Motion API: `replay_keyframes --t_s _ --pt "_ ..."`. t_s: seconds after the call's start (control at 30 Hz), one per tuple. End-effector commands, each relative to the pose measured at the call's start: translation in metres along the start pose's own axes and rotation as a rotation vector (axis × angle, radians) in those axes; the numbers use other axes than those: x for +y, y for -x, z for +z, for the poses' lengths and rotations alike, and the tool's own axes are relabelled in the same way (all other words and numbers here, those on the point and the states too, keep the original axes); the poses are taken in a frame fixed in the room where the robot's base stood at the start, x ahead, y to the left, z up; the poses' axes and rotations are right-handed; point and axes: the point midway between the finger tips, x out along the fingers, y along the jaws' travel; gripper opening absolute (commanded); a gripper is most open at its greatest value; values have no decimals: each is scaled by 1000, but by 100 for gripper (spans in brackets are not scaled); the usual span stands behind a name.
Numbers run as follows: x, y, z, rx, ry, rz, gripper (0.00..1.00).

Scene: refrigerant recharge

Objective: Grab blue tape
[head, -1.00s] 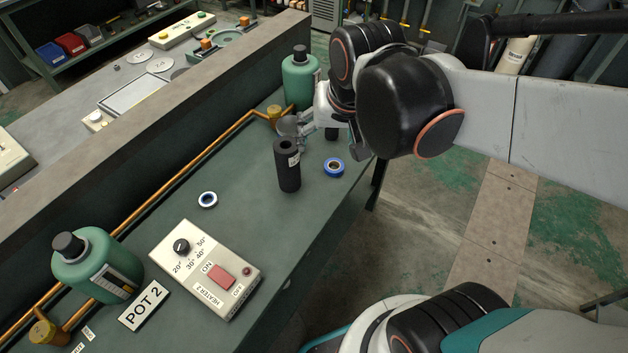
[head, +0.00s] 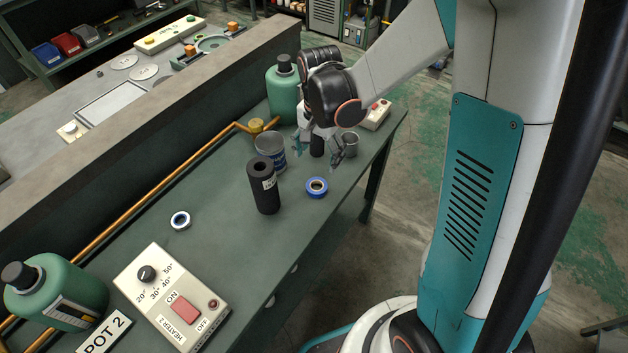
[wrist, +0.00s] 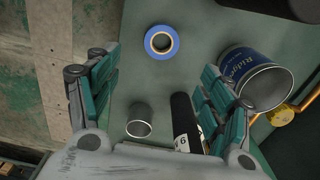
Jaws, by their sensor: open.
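A roll of blue tape (head: 317,187) lies flat on the green workbench, just right of a black foam cylinder (head: 264,188). In the wrist view the blue tape (wrist: 161,42) lies beyond my fingertips, roughly midway between them. My gripper (head: 324,155) is open and empty above the bench, a little behind the tape in the head view. Its two teal fingers also show in the wrist view (wrist: 155,85), spread wide. A second ring (head: 180,220), white and dark blue, lies farther left near the heater box.
A labelled can (head: 271,151) and a small metal cup (head: 350,144) stand near my gripper, with another black cylinder (wrist: 184,122) below it. A heater box (head: 171,303) and green bottles (head: 55,290) are on the bench. A copper pipe runs along the back.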

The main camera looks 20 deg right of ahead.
Motion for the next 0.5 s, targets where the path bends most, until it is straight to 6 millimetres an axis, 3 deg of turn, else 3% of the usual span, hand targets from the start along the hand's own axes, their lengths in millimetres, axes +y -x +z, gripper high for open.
replay_keyframes --t_s 0.03,0.23,0.5 --pt "0 -13 0 0 1 0 73" --pt "-1 -51 0 1 2 -1 73" --pt "-1 -70 0 1 2 -1 73"
